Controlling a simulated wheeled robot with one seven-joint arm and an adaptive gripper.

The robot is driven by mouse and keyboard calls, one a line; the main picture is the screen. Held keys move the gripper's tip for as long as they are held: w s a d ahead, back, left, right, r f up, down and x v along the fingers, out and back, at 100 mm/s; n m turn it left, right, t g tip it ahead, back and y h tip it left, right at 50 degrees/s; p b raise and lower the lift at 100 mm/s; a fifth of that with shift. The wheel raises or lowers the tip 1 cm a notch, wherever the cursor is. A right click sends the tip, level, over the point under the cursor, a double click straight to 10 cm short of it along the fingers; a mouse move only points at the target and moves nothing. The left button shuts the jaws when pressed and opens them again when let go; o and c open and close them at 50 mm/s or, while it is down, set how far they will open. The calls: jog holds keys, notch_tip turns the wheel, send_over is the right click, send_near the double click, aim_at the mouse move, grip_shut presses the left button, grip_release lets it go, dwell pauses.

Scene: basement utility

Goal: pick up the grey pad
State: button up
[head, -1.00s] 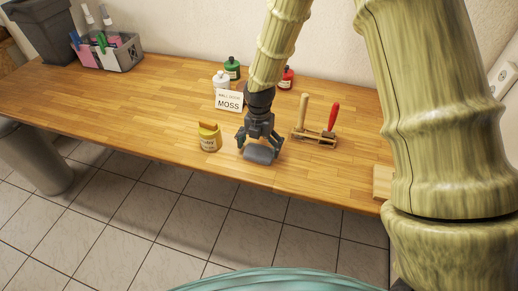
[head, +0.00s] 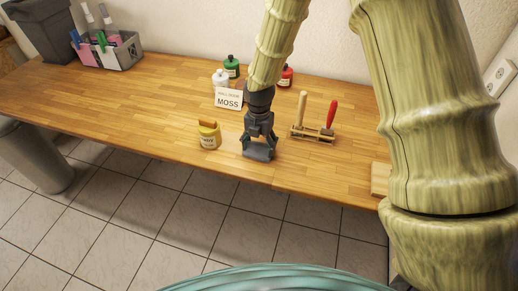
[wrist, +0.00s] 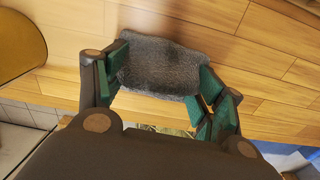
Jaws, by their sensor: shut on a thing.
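The grey pad (wrist: 160,65) is a rough-textured grey block between the green-lined fingers of my gripper (wrist: 160,88) in the wrist view. In the head view the pad (head: 258,153) is at the front part of the wooden bench, below my gripper (head: 258,146). My gripper points down and is shut on the pad, with a finger against each end. I cannot tell whether the pad is touching the bench top or slightly above it.
The wooden bench (head: 150,105) holds a yellow-lidded jar (head: 209,135) left of my gripper and a wooden rack (head: 314,134) with tools to the right. A MOSS card (head: 228,98), white bottle (head: 220,80), green bottle (head: 231,67) and red bottle (head: 286,77) stand behind.

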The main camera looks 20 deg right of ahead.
jog(key=shift+s+a+f, duration=0.1)
jog(key=shift+s+f, duration=0.1)
jog(key=shift+f, duration=0.1)
jog(key=shift+w+r+b, duration=0.15)
jog(key=shift+r+b, duration=0.15)
jog(key=shift+b, duration=0.2)
jog(key=shift+c, duration=0.7)
notch_tip(320, 180, up, 3)
jog(key=shift+f+b, duration=0.1)
jog(key=shift+b, duration=0.65)
jog(key=s+a+b, duration=0.1)
jog(key=s+a, duration=0.1)
jog(key=s, duration=0.2)
jog(key=s+a+r+b, duration=0.1)
jog(key=s+a+b, duration=0.1)
jog(key=s, duration=0.3)
jog(key=s+a+b, duration=0.2)
jog(key=s, duration=0.3)
jog(key=shift+s+a+r, duration=0.2)
jog(key=shift+a+r, duration=0.1)
jog(key=shift+r, duration=0.05)
jog(key=o, duration=0.7)
jog(key=shift+c, duration=0.2)
jog(key=shift+w, duration=0.1)
jog(key=c, duration=0.4)
